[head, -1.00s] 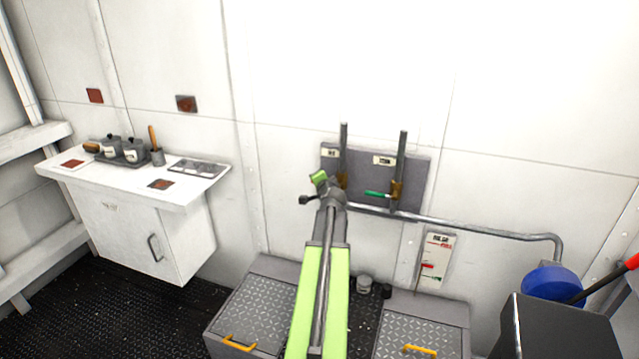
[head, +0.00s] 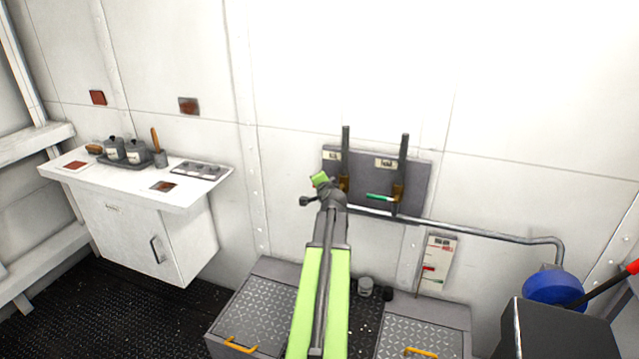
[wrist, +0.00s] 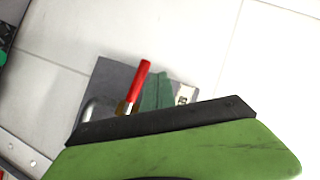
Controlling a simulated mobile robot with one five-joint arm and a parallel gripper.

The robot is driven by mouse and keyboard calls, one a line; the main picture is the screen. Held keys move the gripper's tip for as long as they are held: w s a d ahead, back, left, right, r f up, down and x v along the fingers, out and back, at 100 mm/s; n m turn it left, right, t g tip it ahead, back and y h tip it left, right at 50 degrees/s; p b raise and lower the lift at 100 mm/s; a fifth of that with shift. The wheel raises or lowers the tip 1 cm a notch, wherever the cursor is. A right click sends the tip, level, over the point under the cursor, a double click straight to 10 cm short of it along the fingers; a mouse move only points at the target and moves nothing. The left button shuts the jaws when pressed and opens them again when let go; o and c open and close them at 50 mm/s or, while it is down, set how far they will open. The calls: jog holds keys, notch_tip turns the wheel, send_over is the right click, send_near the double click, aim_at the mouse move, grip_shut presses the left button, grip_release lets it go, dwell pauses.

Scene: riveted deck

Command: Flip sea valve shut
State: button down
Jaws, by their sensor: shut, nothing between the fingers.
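In the head view a grey valve panel (head: 420,175) is on the white wall, with two upright pipes. The right pipe has a brass valve (head: 397,193) with a green lever (head: 379,196) pointing left, roughly level. The left pipe's valve (head: 344,185) is partly hidden by my arm. The wrist view shows a red lever (wrist: 139,82) on a brass fitting, slanting across the panel (wrist: 108,78). Which label marks the sea valve cannot be read. My gripper (head: 320,179) is shut and empty, in front of the panel's left part; contact cannot be told.
A horizontal pipe (head: 480,231) runs right from the panel, above a wall placard (head: 436,262). Lockers with tread-plate lids (head: 262,305) stand below. A white counter (head: 120,185) is at left. A blue round object (head: 553,287) and dark box (head: 560,330) are at right.

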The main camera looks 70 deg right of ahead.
jog(key=s+a+r+p, duration=0.1)
jog(key=a+r+p, duration=0.6)
jog(key=a+r, duration=0.1)
jog(key=shift+a+r, duration=0.15)
jog(key=shift+a, duration=0.25)
jog(key=shift+w, duration=0.1)
